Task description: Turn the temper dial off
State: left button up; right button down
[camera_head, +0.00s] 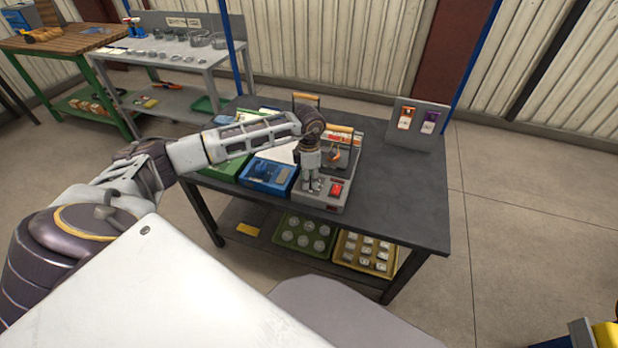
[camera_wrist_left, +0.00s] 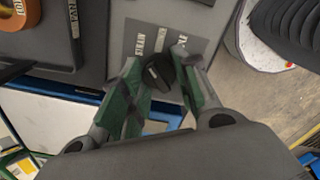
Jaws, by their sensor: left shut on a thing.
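The grey pit furnace unit (camera_head: 321,202) stands on the dark table, with a red rocker switch (camera_head: 337,189) on its front panel. My left gripper (camera_head: 311,190) reaches down onto this panel, left of the red switch. In the left wrist view, my left gripper (camera_wrist_left: 159,77) has its green-padded fingers on either side of a small black dial (camera_wrist_left: 158,73) and is shut on it. Light lettering shows on the panel beside the dial. The fingers cover part of the dial, so its setting cannot be read. In the head view the gripper hides the dial. My right gripper is not in view.
A blue tray (camera_head: 267,175) and a green tray (camera_head: 226,168) sit left of the unit. A grey upright board (camera_head: 418,124) with orange and purple items stands at the back right. The table's right part (camera_head: 405,195) is clear.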

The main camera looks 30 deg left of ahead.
pick_arm(q)
jog(key=n, duration=0.3)
jog(key=shift+r+n, duration=0.1)
jog(key=shift+n, duration=1.5)
jog(key=shift+d+n+p, duration=0.1)
jog(key=shift+n+p, duration=0.35)
jog(key=shift+n, duration=0.85)
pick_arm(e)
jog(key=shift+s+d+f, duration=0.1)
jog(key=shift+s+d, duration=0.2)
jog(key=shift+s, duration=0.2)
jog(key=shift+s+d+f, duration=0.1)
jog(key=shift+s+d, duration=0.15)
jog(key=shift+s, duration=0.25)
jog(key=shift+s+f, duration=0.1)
pick_arm(q)
jog(key=o, duration=1)
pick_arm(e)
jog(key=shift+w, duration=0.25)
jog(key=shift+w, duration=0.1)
